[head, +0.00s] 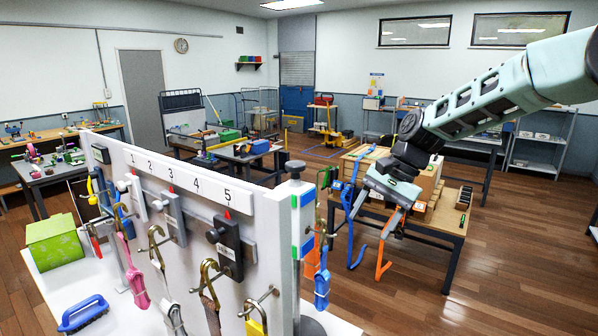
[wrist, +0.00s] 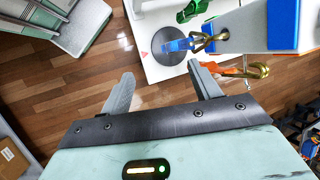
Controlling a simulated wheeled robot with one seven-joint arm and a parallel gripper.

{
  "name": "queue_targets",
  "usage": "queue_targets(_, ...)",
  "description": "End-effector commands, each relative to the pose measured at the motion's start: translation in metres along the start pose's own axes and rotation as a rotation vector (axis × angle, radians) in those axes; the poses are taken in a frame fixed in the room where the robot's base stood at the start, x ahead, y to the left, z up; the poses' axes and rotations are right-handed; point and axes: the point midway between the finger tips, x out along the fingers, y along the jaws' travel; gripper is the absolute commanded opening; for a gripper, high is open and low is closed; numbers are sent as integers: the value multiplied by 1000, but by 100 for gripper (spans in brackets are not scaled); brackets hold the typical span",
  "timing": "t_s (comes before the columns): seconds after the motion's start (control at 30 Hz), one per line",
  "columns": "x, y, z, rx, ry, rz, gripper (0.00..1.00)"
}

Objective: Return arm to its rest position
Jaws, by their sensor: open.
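My gripper (wrist: 163,88) is open in the wrist view. Its two grey fingers stand wide apart with nothing between them, only wooden floor beyond. In the head view my arm reaches in from the upper right and bends down at the wrist, right of the white strap wall (head: 262,204).
The strap wall carries numbered stations, hooks and hanging straps, including a pink strap (head: 136,285). A green box (head: 54,243) and a blue-handled brush (head: 83,313) lie at the left. Wooden floor is open at the right.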

Motion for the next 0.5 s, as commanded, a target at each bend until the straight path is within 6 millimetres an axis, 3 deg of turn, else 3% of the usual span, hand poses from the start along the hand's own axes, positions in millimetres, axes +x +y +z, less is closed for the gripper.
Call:
queue_targets(0.03, 0, 22, 6, -54, 59, 39, 62)
queue_targets(0.3, -9, 145, 31, -347, 302, 209, 62)
queue_targets(0.5, -15, 211, 54, -498, 388, 285, 62)
